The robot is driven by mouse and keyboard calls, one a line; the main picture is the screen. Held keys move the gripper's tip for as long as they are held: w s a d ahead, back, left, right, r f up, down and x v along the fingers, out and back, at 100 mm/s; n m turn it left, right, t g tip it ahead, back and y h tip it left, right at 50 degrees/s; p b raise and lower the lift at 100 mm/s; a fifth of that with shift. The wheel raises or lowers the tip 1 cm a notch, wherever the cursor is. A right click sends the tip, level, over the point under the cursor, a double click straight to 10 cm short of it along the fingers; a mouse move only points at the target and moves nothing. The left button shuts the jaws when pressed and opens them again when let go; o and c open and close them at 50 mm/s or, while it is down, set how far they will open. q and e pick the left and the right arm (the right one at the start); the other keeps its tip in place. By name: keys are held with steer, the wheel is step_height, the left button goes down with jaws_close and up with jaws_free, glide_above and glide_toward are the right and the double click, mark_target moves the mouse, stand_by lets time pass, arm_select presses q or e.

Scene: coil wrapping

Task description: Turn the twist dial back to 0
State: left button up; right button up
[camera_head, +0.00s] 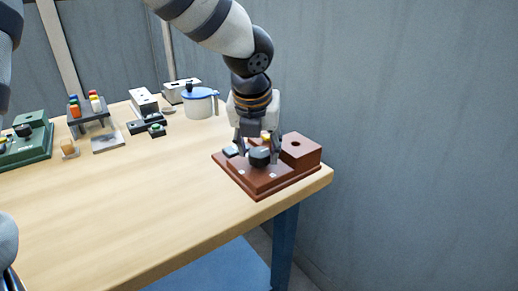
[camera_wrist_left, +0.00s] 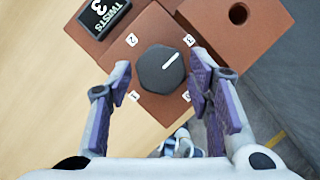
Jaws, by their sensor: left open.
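The twist dial (camera_head: 259,157) is a dark knob on the low part of a red-brown box (camera_head: 268,187) at the table's right corner. In the left wrist view, the dial (camera_wrist_left: 158,72) has a white pointer line aimed up and right, toward the label 3 (camera_wrist_left: 188,40). Labels 2 and 1 show on its left; the lower-right label is partly hidden by a finger. A small black display (camera_wrist_left: 103,12) reads TWISTS 3. My left gripper (camera_head: 258,149) points down over the dial, open, with one finger on either side of it. I cannot tell whether the fingers touch it.
A raised brown block with a hole (camera_head: 301,150) stands right of the dial. A white pot with a blue rim (camera_head: 200,104), a grey rack with coloured pegs (camera_head: 88,114) and a green box (camera_head: 28,142) stand farther back. The table's middle is clear. A grey wall is at the right.

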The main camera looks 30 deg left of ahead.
arm_select(q)
steer(key=shift+w+f, duration=0.25)
steer(key=shift+f, duration=0.15)
steer(key=c, duration=0.9)
steer(key=shift+o, duration=0.2)
